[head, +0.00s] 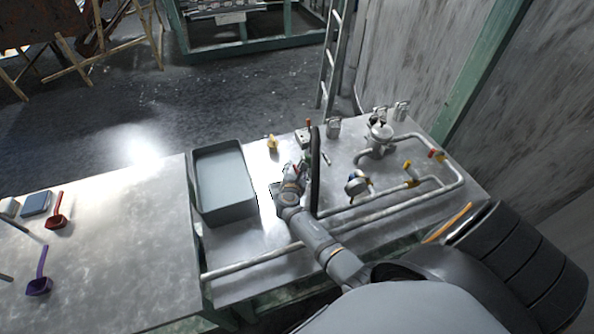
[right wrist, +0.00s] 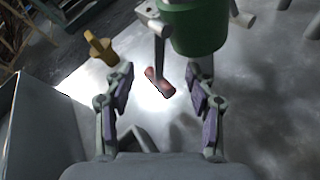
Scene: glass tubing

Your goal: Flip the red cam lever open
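The red cam lever (right wrist: 159,83) shows in the right wrist view as a metal arm with a red-brown tip, beside a green cylindrical fitting (right wrist: 193,24). My right gripper (right wrist: 162,72) is open, with one finger on each side of the lever's tip. I see a gap between the tip and each finger in that view. In the head view my right gripper (head: 291,178) is over the bench, just left of a dark upright bar. The green fitting (head: 309,158) is mostly hidden there, and a little red shows at the fingers. My left gripper is not in view.
A grey open bin (head: 222,211) stands left of my right gripper. A yellow knob (head: 272,144) is behind it. The dark upright bar (head: 315,175) is close on its right. Pipes (head: 376,208) and a blue-and-white gauge (head: 358,183) are farther right.

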